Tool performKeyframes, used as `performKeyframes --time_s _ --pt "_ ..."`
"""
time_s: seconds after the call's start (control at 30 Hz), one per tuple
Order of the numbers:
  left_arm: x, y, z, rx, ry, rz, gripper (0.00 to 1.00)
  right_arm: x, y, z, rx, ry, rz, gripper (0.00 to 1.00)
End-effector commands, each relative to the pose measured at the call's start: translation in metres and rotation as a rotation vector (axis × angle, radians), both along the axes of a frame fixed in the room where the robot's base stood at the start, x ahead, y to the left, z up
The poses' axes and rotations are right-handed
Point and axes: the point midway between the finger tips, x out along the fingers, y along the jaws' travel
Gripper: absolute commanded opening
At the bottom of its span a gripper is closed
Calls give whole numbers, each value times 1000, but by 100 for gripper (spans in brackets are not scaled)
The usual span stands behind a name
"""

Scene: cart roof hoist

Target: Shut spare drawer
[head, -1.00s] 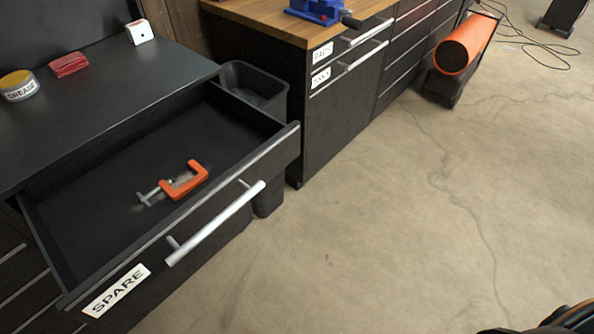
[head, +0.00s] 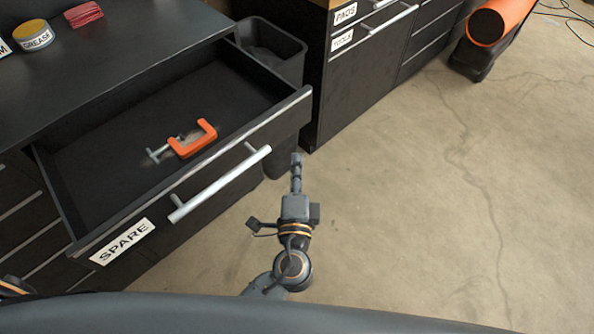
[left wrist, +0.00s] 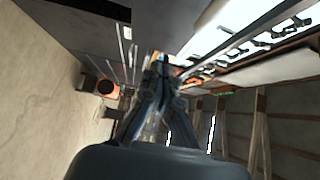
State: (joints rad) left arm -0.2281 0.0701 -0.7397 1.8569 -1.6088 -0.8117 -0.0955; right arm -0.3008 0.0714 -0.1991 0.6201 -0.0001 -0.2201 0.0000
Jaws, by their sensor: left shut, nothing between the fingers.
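The spare drawer (head: 187,165) stands pulled open in the head view. It has a black front, a silver bar handle (head: 222,184) and a white SPARE label (head: 122,242). An orange clamp (head: 192,140) lies on the drawer floor. My left gripper (head: 296,158) is shut and empty, just right of the drawer front and beyond the handle's right end, over the floor and not touching the handle as far as I can tell. Its closed fingers also show in the left wrist view (left wrist: 160,75). My right gripper is not in view.
A grease tin (head: 34,36) and red cloth (head: 83,15) sit on the dark worktop (head: 150,30). A dark bin (head: 270,52) stands beside the drawer, then a black cabinet (head: 350,85). An orange cylinder (head: 497,22) is at the back right.

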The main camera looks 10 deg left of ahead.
Motion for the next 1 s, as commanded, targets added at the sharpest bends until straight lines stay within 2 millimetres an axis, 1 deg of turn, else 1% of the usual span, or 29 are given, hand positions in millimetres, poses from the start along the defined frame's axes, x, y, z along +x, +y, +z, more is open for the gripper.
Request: performKeyframes --time_s 0.03,0.2,0.4,0.6,1.0 --pt "13 1 5 2 -4 0 0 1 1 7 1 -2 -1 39" --pt "48 3 4 1 -2 0 0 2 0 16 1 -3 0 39" --pt "66 25 2 2 0 -1 0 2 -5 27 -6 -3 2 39" --pt "73 34 0 0 2 -1 0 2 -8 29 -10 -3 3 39" --pt "74 35 -1 0 1 -1 0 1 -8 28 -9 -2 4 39"
